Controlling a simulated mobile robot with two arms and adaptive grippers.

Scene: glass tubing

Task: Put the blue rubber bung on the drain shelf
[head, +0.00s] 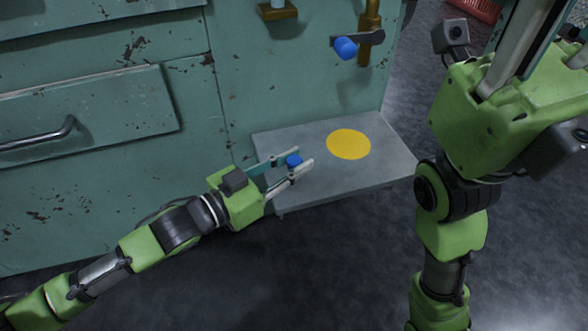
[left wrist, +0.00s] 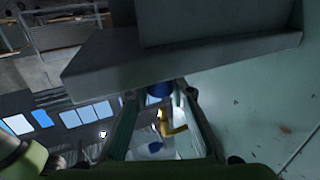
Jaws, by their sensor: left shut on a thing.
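The blue rubber bung (head: 294,161) is pinched between the fingertips of my left gripper (head: 291,164). In the head view it appears over the left part of the grey drain shelf (head: 325,180); its gap above the surface is unclear. In the left wrist view the bung (left wrist: 158,91) is dark blue, between the fingers and close to a grey slab (left wrist: 110,60) that looks like the shelf. My right gripper (head: 530,35) is at the upper right; its fingertips are cut off by the frame.
A yellow disc (head: 349,144) marks the shelf, with nothing on it. A brass tap (head: 371,30) with a blue knob (head: 345,48) is above, on the worn teal cabinet (head: 290,90). A drawer handle (head: 40,136) juts out at left. A red crate (head: 484,8) is at the back.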

